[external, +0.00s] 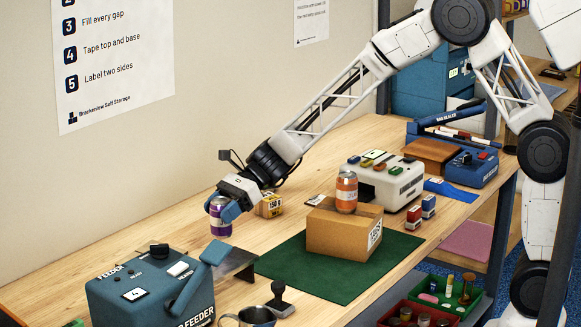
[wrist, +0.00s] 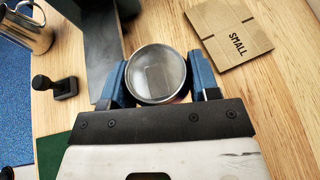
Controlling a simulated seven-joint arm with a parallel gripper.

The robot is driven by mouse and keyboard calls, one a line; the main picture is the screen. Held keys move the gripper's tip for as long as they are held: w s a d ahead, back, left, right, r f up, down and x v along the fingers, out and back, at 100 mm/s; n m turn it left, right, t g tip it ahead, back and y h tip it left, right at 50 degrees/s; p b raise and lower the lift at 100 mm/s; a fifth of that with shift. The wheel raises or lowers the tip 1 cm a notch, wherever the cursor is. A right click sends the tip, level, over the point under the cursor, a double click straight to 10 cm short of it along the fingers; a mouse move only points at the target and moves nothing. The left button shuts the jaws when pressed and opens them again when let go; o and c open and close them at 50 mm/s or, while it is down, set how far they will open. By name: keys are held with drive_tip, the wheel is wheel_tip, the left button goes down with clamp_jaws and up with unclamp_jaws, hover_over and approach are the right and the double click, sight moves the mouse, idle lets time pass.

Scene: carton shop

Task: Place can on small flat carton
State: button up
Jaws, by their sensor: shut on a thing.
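My gripper (external: 222,210) is shut on a purple can (external: 220,222), gripping it by its sides. The can is upright and low over the wooden table; I cannot tell whether its base touches. In the wrist view, the can's round silver top (wrist: 156,74) sits between the blue fingers of my gripper (wrist: 158,85). The small flat carton (wrist: 230,30), brown and marked SMALL, lies flat on the table at the upper right of the wrist view, apart from the can. I cannot make out this carton in the external view.
A blue-grey feeder machine (external: 150,290) stands at the front left. A handled stamp (external: 279,300) and a metal jug (external: 250,318) are near it. An orange can (external: 347,192) stands on a closed carton (external: 340,234) on a green mat (external: 300,272). A yellow box (external: 269,205) is behind my gripper.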

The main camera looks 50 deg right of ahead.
sight(212, 214)
drive_tip(key=x, duration=0.2)
drive_tip(key=r+x, duration=0.1)
drive_tip(key=x, duration=0.1)
drive_tip(key=shift+s+a+f, duration=0.1)
drive_tip(key=shift+a, duration=0.25)
drive_tip(key=w+a, duration=0.3)
drive_tip(key=w, duration=0.4)
drive_tip(key=w+a+f, duration=0.1)
drive_tip(key=w+a, duration=0.2)
drive_tip(key=w, duration=0.4)
drive_tip(key=shift+w+a+f, duration=0.25)
drive_tip(key=shift+a, duration=0.15)
drive_tip(key=shift+f, duration=0.15)
drive_tip(key=shift+f, duration=1.6)
drive_tip(key=shift+f, duration=0.15)
